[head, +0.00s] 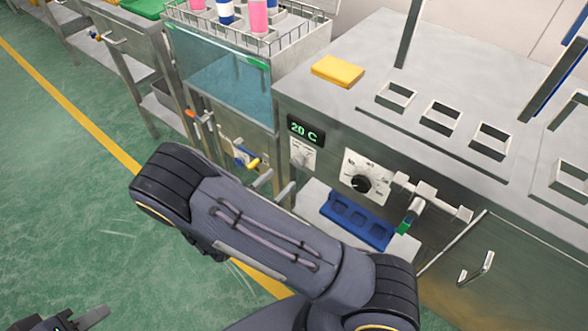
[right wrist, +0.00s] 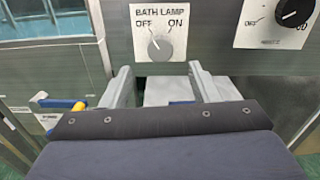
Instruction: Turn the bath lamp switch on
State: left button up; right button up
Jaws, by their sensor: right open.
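The bath lamp switch (right wrist: 160,47) is a grey round knob on a white plate marked BATH LAMP, OFF and ON, on a steel front. Its pale pointer mark seems to lean up and left, towards OFF. In the head view the switch (head: 298,158) sits below the green 20 C display. My right gripper (right wrist: 158,78) is open and empty, its two fingers apart just below the knob and not around it. In the head view the right gripper (head: 274,184) shows only its fingertips past my arm. My left gripper (head: 82,318) is partly cut off at the bottom left.
A dial plate (head: 366,178) with a black knob is right of the switch. A blue tray (head: 357,220) lies on a ledge below it. The water bath (head: 228,82) stands left, with a rack of cans above. A yellow block (head: 337,71) lies on the steel top.

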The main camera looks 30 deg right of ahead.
aim_at(296, 164)
jog(key=x, duration=0.7)
jog(key=shift+d, duration=0.2)
jog(key=c, duration=1)
jog(key=shift+o, duration=0.2)
